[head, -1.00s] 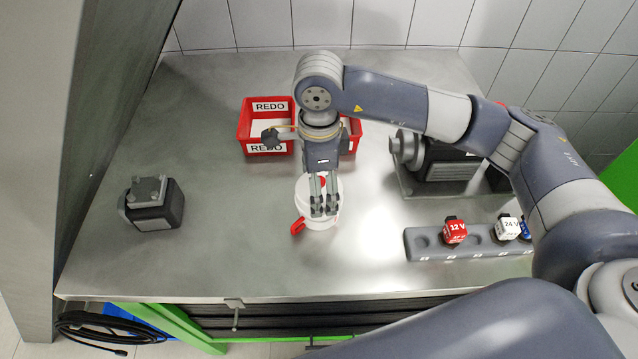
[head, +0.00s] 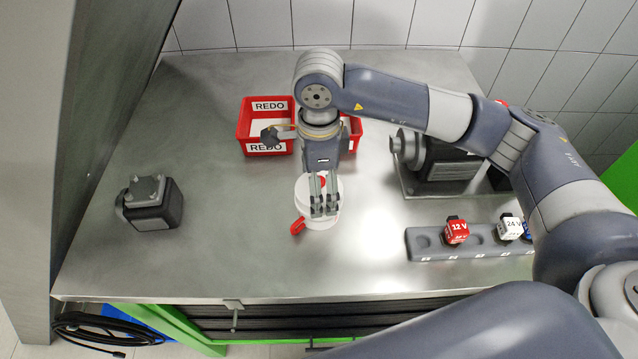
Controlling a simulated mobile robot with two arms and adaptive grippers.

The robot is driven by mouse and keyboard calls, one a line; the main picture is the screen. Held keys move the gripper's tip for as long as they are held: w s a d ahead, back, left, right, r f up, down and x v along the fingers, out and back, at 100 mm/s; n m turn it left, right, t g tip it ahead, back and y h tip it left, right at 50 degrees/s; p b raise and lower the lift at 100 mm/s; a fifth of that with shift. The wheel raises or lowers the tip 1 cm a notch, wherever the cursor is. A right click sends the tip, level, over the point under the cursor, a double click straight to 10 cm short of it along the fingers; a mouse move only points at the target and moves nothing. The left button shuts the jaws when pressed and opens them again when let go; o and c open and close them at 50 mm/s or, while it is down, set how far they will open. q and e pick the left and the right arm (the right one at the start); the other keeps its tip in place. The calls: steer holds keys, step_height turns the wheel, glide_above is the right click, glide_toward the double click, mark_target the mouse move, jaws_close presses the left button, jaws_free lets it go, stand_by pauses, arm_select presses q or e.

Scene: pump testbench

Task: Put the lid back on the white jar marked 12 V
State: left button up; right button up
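A white round jar (head: 304,190) stands on the steel bench near the middle, with small red parts on its left front and far side. My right gripper (head: 324,209) points down directly over it, its fingers close together and covering much of the jar. Whether they grip a lid or only stand in front of the jar cannot be made out. The lid is not distinguishable as a separate thing, and no 12 V mark is readable on the jar. My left gripper is out of view.
A grey rack (head: 423,255) at the right front holds a red 12 V block (head: 456,231) and a white 24 V block (head: 509,227). Red REDO bins (head: 242,134) stand behind my gripper. A pump motor (head: 455,165) is at the right, a dark block (head: 152,207) at the left.

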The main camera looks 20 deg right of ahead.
steer(key=shift+b, duration=0.4)
stand_by(0.6)
stand_by(0.3)
steer(key=o, duration=0.9)
steer(key=shift+c, duration=0.2)
steer(key=shift+r, duration=0.1)
steer(key=shift+r+p, duration=1.45)
steer(key=shift+r, duration=1.95)
jaws_close()
